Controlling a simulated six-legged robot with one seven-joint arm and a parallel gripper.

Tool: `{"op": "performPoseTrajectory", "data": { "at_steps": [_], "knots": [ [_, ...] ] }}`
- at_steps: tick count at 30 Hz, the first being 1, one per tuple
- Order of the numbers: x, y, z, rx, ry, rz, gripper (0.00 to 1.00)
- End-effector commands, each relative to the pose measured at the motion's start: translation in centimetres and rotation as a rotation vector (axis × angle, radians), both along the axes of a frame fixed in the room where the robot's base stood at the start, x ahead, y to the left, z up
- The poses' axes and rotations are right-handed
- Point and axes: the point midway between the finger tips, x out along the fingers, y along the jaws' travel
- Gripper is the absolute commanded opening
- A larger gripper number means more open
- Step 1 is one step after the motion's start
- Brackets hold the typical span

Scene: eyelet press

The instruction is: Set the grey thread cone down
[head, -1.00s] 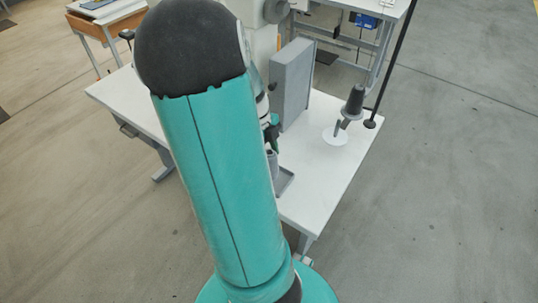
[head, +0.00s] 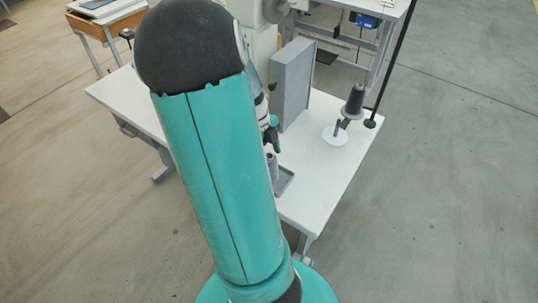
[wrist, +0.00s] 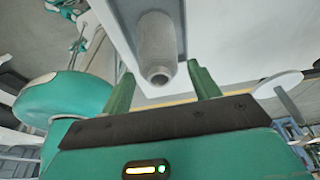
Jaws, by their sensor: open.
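The grey thread cone (head: 271,164) stands in a shallow grey tray (head: 287,182) on the white table, partly hidden behind my arm in the head view. In the wrist view the cone (wrist: 157,42) shows its hollow tip towards the camera, with the tray (wrist: 122,14) behind it. My gripper (wrist: 161,82) is open and empty; its two green fingers stand apart on either side of the cone's tip, with gaps to it. In the head view my gripper (head: 274,138) is just above the cone.
A tall grey box (head: 293,82) stands on the table (head: 318,170) behind my gripper. To the right, a dark cone (head: 354,101) sits on a stand with a white disc base (head: 334,136). A black pole (head: 388,62) rises at the table's right edge.

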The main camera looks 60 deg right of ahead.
Motion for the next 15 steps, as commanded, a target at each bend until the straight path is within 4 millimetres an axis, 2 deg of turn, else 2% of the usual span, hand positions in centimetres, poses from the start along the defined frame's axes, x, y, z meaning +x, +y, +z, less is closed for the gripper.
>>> {"op": "performPoseTrajectory", "data": {
  "at_steps": [12,15],
  "knots": [
    [2.5,-0.4,8.1,-0.003,-0.004,0.002,0.61],
    [3.0,-0.5,9.6,-0.002,-0.003,0.001,0.61]
  ]
}}
